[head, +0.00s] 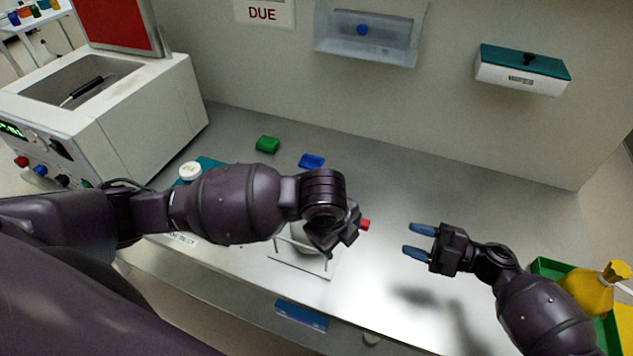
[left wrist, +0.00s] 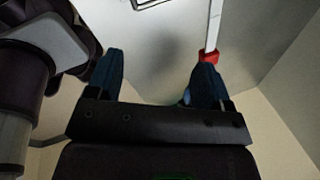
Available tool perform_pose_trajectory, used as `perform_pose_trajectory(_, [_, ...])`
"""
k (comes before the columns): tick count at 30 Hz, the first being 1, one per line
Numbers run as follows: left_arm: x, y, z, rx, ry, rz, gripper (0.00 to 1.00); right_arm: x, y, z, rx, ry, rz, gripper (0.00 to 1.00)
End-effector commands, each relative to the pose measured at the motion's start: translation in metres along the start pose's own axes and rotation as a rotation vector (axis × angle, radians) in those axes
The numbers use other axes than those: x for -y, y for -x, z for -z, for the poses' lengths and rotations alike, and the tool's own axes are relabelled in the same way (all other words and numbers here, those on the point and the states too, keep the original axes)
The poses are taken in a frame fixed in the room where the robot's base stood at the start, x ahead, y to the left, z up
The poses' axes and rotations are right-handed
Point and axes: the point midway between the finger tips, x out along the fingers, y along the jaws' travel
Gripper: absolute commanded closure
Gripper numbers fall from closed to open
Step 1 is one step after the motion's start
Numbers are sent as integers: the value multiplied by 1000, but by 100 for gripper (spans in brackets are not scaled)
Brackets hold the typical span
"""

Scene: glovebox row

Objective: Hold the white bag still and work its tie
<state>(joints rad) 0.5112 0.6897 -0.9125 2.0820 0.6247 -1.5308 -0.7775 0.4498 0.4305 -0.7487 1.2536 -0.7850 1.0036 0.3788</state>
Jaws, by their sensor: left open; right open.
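The white bag (head: 303,238) is mostly hidden behind my left arm and gripper in the head view. It appears to sit in a thin white frame on a pale base (head: 300,262) on the bench. My left gripper (head: 340,238) is over it; its blue fingers (left wrist: 159,78) stand apart in the left wrist view. A white strip (left wrist: 214,24) with a red end (left wrist: 208,57) reaches the tip of the right-hand finger there; I cannot tell whether they touch. The red end also shows beside the gripper in the head view (head: 365,224). My right gripper (head: 419,241) is open and empty, right of the bag, pointing left.
A yellow tied bag (head: 588,290) sits in a green tray (head: 550,266) at right. Green (head: 267,144) and blue (head: 311,160) blocks lie behind my left arm. A white-lidded jar (head: 190,171) and boxy machine (head: 160,105) stand left. The bench's right middle is clear.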

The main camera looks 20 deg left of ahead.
Motion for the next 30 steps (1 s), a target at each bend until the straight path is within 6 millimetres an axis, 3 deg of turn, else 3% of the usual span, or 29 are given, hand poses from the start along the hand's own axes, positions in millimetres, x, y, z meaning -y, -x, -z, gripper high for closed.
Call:
perform_pose_trajectory(9, [28, 44, -51, 232, -306, -122, 26, 0, 0, 0, 0, 0, 0, 57])
perform_pose_trajectory(17, [37, 67, -73, 326, -418, -194, 26, 0, 0, 0, 0, 0, 0, 57])
perform_pose_trajectory(23, [36, 61, -79, 337, -430, -205, 26, 0, 0, 0, 0, 0, 0, 57])
perform_pose_trajectory(30, [32, 29, -91, 336, -428, -207, 26, 0, 0, 0, 0, 0, 0, 57])
